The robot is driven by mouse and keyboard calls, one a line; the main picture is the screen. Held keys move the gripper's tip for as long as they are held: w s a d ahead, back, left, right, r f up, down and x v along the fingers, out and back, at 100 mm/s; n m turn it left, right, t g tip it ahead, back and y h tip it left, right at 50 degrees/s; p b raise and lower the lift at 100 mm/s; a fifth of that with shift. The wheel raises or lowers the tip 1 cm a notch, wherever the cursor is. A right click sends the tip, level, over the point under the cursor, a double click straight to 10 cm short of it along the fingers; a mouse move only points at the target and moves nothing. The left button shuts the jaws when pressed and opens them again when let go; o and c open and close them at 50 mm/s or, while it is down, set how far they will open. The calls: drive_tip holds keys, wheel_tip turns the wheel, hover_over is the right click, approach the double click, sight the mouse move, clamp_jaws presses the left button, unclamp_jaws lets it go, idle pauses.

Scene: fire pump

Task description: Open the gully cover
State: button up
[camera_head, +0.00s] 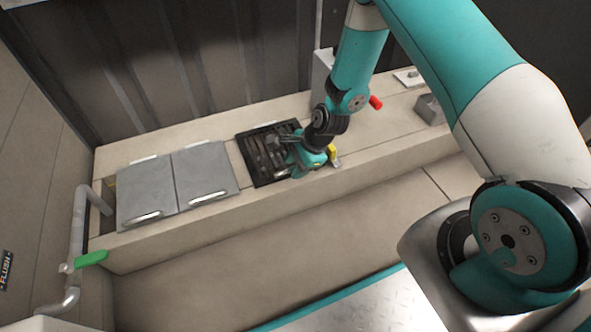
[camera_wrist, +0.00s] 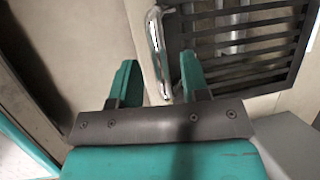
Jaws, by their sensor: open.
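The gully cover appears to be the black slatted grate (camera_head: 251,158), lying flat in the beige ledge right of two grey plates. In the wrist view the grate (camera_wrist: 240,47) fills the upper right, with a chrome bar handle (camera_wrist: 156,45) along its left edge. My gripper (camera_head: 296,158) is over the grate's right part and front edge and hides some of it. In the wrist view my gripper (camera_wrist: 158,78) is open, with one teal finger on each side of the handle. I cannot tell whether the fingers touch the handle.
Two grey plates (camera_head: 175,182) with chrome handles lie left of the grate. A pipe with a green lever (camera_head: 92,259) stands at the left wall. A yellow part (camera_head: 332,153) is beside my gripper, and a red knob (camera_head: 376,102) is farther right. The floor before the ledge is clear.

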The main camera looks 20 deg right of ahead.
drive_tip(key=shift+f, duration=0.15)
clamp_jaws()
